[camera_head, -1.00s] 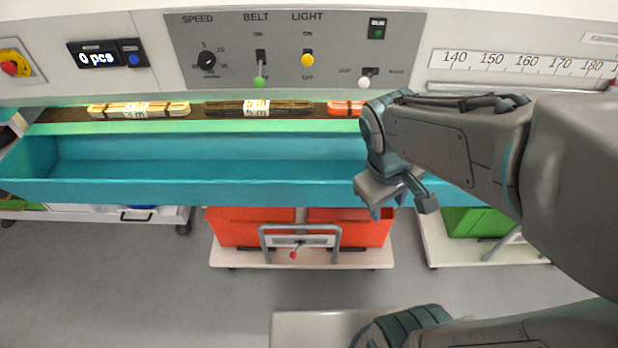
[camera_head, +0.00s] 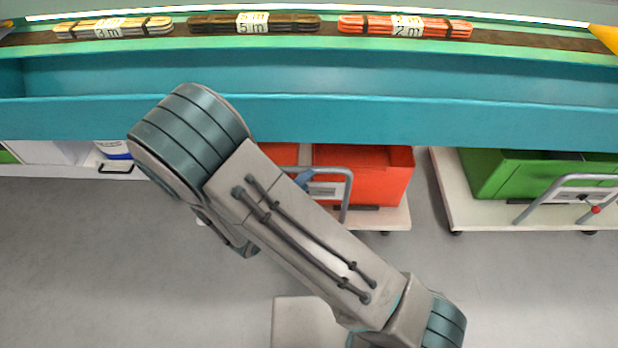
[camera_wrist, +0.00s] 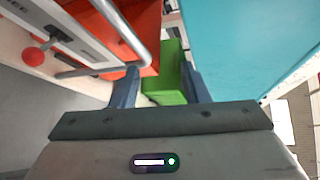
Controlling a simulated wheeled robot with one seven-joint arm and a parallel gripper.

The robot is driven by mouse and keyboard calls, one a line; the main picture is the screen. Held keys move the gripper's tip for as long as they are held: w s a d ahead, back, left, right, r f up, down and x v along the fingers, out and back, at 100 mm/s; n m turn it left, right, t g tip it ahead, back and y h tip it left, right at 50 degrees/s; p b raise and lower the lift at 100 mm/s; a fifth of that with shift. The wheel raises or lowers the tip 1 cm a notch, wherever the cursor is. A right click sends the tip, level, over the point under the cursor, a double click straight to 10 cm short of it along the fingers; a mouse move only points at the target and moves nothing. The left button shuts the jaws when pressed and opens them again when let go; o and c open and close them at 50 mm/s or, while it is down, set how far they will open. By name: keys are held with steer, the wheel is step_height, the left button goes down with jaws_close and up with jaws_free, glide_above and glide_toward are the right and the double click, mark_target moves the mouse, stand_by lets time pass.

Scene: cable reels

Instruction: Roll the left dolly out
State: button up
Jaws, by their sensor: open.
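The left dolly (camera_head: 55,171) stands under the teal trough at the left, mostly cut off by the trough. A white-and-blue container (camera_head: 113,150) and a black handle (camera_head: 115,169) show at its right end. My gripper (camera_wrist: 160,70) is open in the wrist view, beside the middle dolly's grey bar handle (camera_wrist: 122,25). Its left finger is close to or touching the handle; I cannot tell which. In the head view my arm hides most of the gripper; a blue finger shows near the same handle (camera_head: 347,190).
The middle dolly carries orange-red crates (camera_head: 375,175). The right dolly carries green crates (camera_head: 520,172). The teal trough (camera_head: 420,115) runs above them, with cable bundles (camera_head: 255,22) behind it. The grey floor (camera_head: 90,265) at left front is clear.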

mark_target(308, 168)
steer(key=a+f+n+t+y+b, duration=0.2)
steer(key=a+f+n, duration=0.2)
steer(key=f+n, duration=0.1)
steer(key=b+x, duration=0.3)
steer(key=x, duration=0.9)
steer(key=shift+w+d+f+b, duration=0.1)
steer(key=shift+w+f+b, duration=0.1)
steer(key=shift+b, duration=0.2)
steer(key=shift+w+d, duration=0.2)
steer(key=shift+w, duration=0.3)
jaws_close()
steer(key=shift+s, duration=0.1)
